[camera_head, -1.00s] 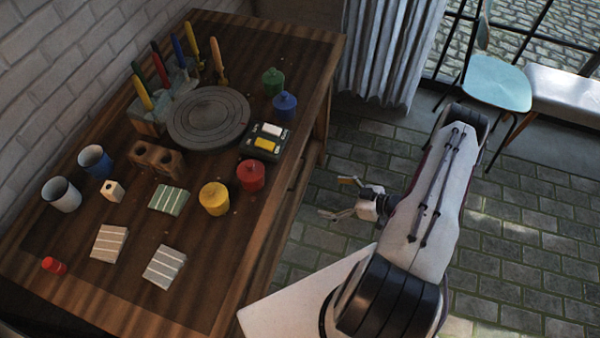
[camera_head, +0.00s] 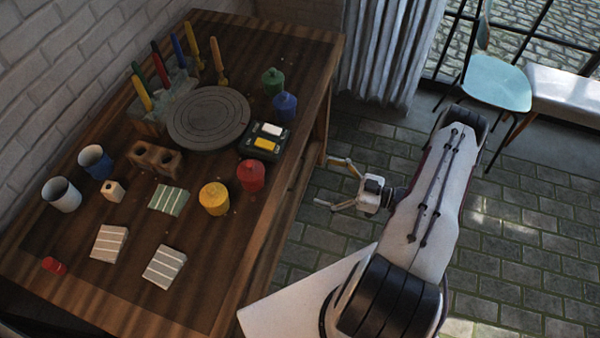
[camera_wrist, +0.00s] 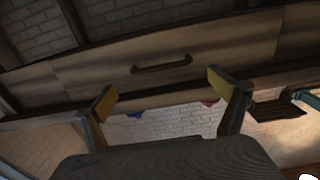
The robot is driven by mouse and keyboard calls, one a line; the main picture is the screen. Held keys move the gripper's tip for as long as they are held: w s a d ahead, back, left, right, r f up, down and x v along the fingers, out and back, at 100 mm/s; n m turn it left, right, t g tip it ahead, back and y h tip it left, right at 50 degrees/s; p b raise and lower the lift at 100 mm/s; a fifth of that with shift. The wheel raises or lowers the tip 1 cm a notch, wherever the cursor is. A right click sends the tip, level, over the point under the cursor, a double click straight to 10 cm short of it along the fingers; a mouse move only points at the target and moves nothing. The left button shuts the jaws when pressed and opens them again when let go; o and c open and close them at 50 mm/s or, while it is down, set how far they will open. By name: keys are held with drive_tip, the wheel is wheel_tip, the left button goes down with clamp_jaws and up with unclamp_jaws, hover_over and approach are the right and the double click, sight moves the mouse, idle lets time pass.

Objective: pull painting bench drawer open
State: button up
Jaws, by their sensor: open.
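The painting bench (camera_head: 195,270) is a dark wooden table on the left in the head view. Its drawer front (camera_wrist: 225,50) shows in the wrist view as a wooden panel with a dark bar handle (camera_wrist: 162,64) at its middle. The drawer looks closed. My gripper (camera_head: 332,182) is open and empty beside the bench's right side in the head view. In the wrist view its two fingers (camera_wrist: 160,92) are spread wide, either side of the handle's position in the picture, and apart from it.
The bench top holds a round turntable (camera_head: 209,117), brushes in a holder, a red jar (camera_head: 251,175), a yellow jar (camera_head: 214,198), cups and tiles. A curtain (camera_head: 385,50) and blue chair (camera_head: 497,85) stand behind. The paved floor around my gripper is clear.

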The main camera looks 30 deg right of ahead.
sight(300, 172)
drive_tip(key=shift+x, duration=3.85)
drive_tip(key=shift+f, duration=0.1)
drive_tip(key=c, duration=1.3)
drive_tip(key=shift+o, duration=0.2)
drive_tip(key=v, duration=2.4)
drive_tip(key=shift+d, duration=0.25)
drive_tip(key=o, duration=1.3)
drive_tip(key=shift+s, duration=0.1)
drive_tip(key=shift+c, duration=0.2)
